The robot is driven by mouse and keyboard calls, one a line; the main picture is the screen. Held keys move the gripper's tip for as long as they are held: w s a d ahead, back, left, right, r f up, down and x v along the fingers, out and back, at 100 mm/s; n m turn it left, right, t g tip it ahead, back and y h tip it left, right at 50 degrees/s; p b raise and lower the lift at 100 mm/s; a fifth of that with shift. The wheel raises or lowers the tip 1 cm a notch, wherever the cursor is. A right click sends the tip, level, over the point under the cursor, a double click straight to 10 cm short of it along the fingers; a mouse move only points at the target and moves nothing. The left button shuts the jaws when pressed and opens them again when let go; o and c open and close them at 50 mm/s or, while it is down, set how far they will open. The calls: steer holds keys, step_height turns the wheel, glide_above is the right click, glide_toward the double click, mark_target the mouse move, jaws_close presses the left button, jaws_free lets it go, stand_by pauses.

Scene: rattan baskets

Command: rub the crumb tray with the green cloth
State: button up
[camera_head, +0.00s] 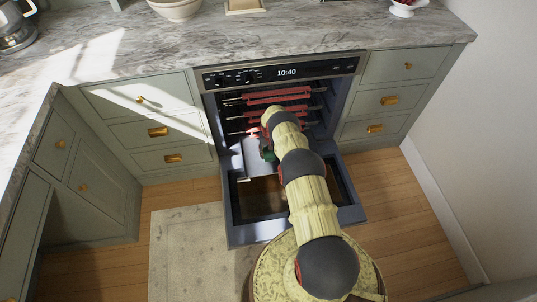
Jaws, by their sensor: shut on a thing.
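My arm reaches from the lower right into the open oven (228,120). My gripper (267,150) is at the oven's mouth, mostly hidden by my own arm. It is shut on the green cloth (269,156), of which only a small dark green patch shows. A flat grey panel (254,166) lies low in the oven's mouth, just left of the cloth, and looks like the crumb tray. I cannot tell whether the cloth touches it.
The oven door (240,233) is folded down in front, and red-edged racks (278,97) sit inside above the gripper. Drawer cabinets (150,125) flank the oven. The marble counter (200,40) holds a white bowl (175,10). A rug (185,255) lies at lower left.

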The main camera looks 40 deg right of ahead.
steer(key=shift+r+p, duration=0.3)
steer(key=shift+r, duration=0.65)
steer(key=shift+r+p, duration=0.35)
steer(key=shift+r, duration=1.15)
